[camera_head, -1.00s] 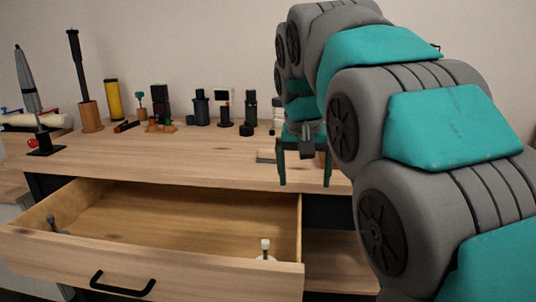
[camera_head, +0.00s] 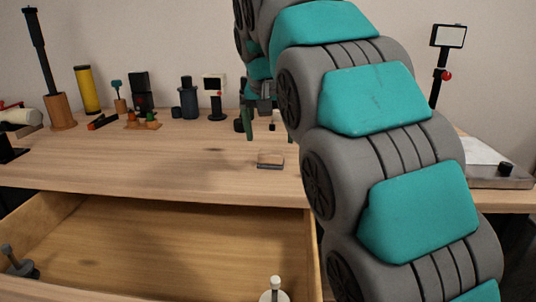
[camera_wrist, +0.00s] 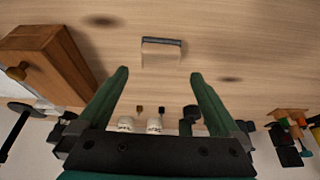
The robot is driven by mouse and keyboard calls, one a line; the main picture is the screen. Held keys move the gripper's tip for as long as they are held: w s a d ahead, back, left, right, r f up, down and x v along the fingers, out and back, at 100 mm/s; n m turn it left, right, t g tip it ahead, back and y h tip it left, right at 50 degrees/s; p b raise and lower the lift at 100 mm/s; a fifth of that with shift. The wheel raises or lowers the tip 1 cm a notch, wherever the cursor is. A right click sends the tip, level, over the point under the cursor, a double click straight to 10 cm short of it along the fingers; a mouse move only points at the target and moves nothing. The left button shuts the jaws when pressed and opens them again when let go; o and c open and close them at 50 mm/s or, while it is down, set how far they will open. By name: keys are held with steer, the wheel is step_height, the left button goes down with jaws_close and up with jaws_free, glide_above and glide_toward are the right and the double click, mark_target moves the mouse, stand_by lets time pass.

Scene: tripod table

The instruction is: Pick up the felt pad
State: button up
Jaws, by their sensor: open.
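A small, flat, light-wood-coloured block with a dark grey edge, which looks like the felt pad (camera_head: 270,161), lies on the tabletop near its front edge. In the wrist view the pad (camera_wrist: 161,52) lies just beyond the fingertips, about centred between them. My gripper (camera_head: 269,128) is open and empty, and appears behind and above the pad in the head view. In the wrist view its two green fingers (camera_wrist: 159,75) are spread apart with bare tabletop between them. No contact with the pad shows.
Bottles, a yellow cylinder (camera_head: 88,90) and small stands line the back. A wooden box (camera_wrist: 50,58) stands left of the fingers in the wrist view. A grey tray (camera_head: 490,175) is at right.

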mark_target(271, 151)
steer(key=shift+x, duration=0.8)
steer(key=shift+p+x, duration=0.3)
steer(key=shift+x, duration=2.4)
steer(key=c, duration=1.2)
steer(key=shift+r, duration=1.75)
steer(key=s+a, duration=0.1)
steer(key=s, duration=0.4)
steer(key=s+a+r+b, duration=0.1)
steer(key=s+a, duration=0.1)
steer(key=s, duration=0.3)
steer(key=s+a+b, duration=0.1)
steer(key=s+a, duration=0.1)
steer(key=s, duration=0.3)
steer(key=shift+s+r, duration=0.15)
steer(key=shift+r, duration=0.1)
